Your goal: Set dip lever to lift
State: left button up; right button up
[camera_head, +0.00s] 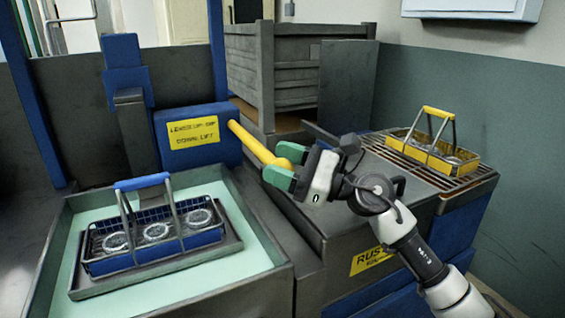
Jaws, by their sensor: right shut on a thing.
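The dip lever (250,141) is a yellow rod with a round knob at its end. It comes out of a blue box (172,150) and slopes down to the right. A yellow label (194,131) on the box reads roughly "lever up: dip, down: lift". My right gripper (281,172) has green fingers and is shut on the knob end of the lever. The blue basket (150,245) with ring-shaped parts sits on a dark tray (225,249) over the pale green tank at the left. My left gripper is not in view.
A yellow basket (435,154) with ring-shaped parts stands on a slatted rack (481,175) at the right. A yellow "RUS..." label (371,260) is on the front of that unit. A grey crate (290,75) stands behind the lever.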

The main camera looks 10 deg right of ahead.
jog(key=shift+w+f, duration=0.1)
jog(key=shift+f, duration=0.15)
jog(key=o, duration=1)
jog(key=shift+o, duration=1.4)
jog(key=shift+w, duration=0.25)
jog(key=shift+s+r, duration=0.1)
jog(key=shift+s, duration=0.05)
